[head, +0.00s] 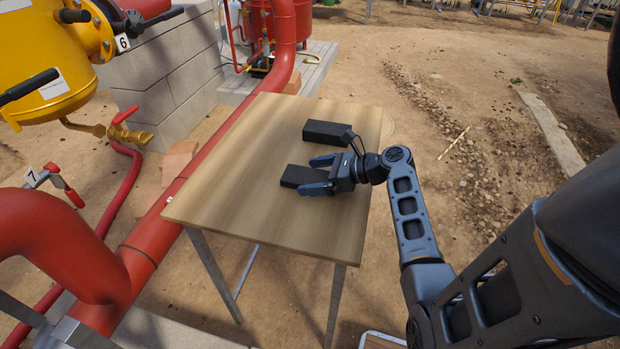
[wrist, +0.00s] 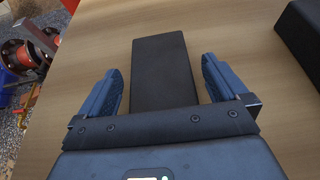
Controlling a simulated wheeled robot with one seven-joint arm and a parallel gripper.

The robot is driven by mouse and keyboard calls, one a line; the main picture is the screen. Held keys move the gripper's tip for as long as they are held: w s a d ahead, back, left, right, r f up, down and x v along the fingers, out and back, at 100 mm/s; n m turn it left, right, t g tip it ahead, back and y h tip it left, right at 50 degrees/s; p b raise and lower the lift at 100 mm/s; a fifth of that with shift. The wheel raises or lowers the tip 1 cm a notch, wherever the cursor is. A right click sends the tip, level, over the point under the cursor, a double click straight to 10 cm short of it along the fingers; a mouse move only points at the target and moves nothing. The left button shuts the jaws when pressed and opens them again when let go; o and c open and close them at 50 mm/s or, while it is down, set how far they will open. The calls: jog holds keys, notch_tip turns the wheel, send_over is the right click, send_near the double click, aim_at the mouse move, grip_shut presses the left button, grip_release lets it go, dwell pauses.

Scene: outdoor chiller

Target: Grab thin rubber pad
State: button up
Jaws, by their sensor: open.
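Two black rectangular blocks or pads lie on the wooden table. The nearer pad (head: 298,173) lies between the fingertips of my gripper (head: 316,175); it is also in the wrist view (wrist: 163,62), its near end hidden by the gripper body. The fingers are open on either side of it, with a visible gap to each edge. The other black block (head: 327,132) lies farther back on the table, apart from the gripper. Its edge shows at the right of the wrist view (wrist: 302,38), where it looks thicker. I cannot tell the gripper's exact height above the table.
The wooden table (head: 225,175) is otherwise clear, with free room to the left of the pads. A large red pipe (head: 158,232) runs along its left side. Yellow equipment (head: 55,65) and a grey block wall (head: 170,75) stand behind at the left. Bare dirt lies to the right.

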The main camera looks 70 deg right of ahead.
jog(key=shift+w, duration=0.15)
jog(key=c, duration=1.1)
jog(key=shift+c, duration=0.2)
